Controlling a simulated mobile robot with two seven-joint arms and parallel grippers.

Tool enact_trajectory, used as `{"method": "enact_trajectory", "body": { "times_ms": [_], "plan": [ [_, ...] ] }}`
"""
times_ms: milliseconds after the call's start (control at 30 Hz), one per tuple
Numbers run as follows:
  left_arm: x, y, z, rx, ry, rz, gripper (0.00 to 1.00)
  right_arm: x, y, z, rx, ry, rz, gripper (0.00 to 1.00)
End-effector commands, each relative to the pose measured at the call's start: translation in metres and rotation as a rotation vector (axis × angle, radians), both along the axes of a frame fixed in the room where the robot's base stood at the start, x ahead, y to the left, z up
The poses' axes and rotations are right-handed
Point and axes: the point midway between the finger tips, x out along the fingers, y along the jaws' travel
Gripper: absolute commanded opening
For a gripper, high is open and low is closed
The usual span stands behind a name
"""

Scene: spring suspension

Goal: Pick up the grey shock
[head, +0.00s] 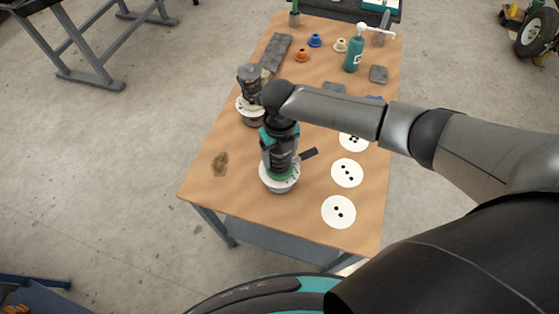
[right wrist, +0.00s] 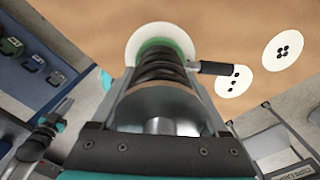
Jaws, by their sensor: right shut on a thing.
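My right gripper (head: 281,150) is above the near part of the table, pointing down, and is shut on a shock (head: 281,168) with dark coils. The shock stands upright over a round white stand (head: 279,187), with a green ring at its foot. In the right wrist view the shock's dark coils (right wrist: 160,72) run between the jaws (right wrist: 160,95), with the green ring (right wrist: 165,46) beyond; a grey metallic part shows nearer the camera. The gripper hides much of the shock in the head view. I cannot tell whether its foot touches the stand. My left gripper is not in view.
A second dark shock (head: 249,77) stands on a white base (head: 250,112) just behind. White dotted discs (head: 347,173) lie to the right, and a dark handle (head: 309,154) is beside the stand. A teal bottle (head: 353,55) stands farther back. The front left tabletop is mostly clear.

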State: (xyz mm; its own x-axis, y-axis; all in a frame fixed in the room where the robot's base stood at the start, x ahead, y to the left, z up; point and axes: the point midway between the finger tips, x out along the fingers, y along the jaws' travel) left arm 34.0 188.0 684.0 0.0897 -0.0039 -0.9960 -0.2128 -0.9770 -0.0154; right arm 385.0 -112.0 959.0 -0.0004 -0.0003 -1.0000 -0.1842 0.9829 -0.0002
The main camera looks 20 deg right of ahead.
Motion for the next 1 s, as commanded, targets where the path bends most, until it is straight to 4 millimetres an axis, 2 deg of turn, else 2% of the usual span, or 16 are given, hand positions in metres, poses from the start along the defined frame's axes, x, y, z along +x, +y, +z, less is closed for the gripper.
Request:
{"method": "enact_trajectory", "body": {
  "times_ms": [367, 567, 767, 1000],
  "plan": [
    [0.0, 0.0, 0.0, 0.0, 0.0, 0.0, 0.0, 0.003, 0.001, 0.003, 0.002, -0.006, 0.0, 0.0],
    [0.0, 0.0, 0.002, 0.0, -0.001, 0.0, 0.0, 0.003, 0.001, 0.013, 0.003, -0.007, 0.0, 0.0],
    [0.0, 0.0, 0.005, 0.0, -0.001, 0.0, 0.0, 0.004, 0.001, 0.043, 0.005, -0.009, 0.002, 0.0],
    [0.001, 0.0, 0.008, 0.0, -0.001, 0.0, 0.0, 0.004, 0.001, 0.108, 0.003, -0.013, 0.001, 0.0]
  ]
}}
